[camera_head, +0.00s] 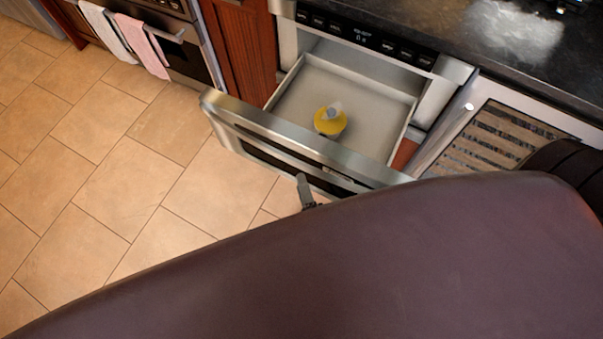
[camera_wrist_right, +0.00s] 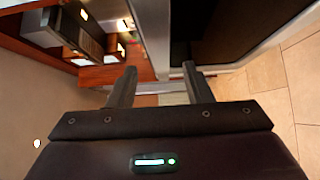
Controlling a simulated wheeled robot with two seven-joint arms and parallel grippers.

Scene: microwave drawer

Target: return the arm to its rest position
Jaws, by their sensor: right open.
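My right arm fills the lower part of the head view as a large dark shape. One finger of my right gripper (camera_head: 306,192) shows past its edge, just in front of the open drawer's front. In the right wrist view, both fingers of the right gripper (camera_wrist_right: 160,86) are spread apart with nothing between them. The microwave drawer (camera_head: 290,138) is pulled out. A yellow item with a grey-white top (camera_head: 329,121) sits inside it. I cannot tell whether the finger touches the drawer front. My left gripper is not in view.
A dark countertop (camera_head: 430,30) runs above the drawer. A glass-fronted cooler (camera_head: 500,135) is at right. An oven (camera_head: 185,45) with towels (camera_head: 143,42) on its handle is at upper left. The tiled floor (camera_head: 100,170) at left is clear.

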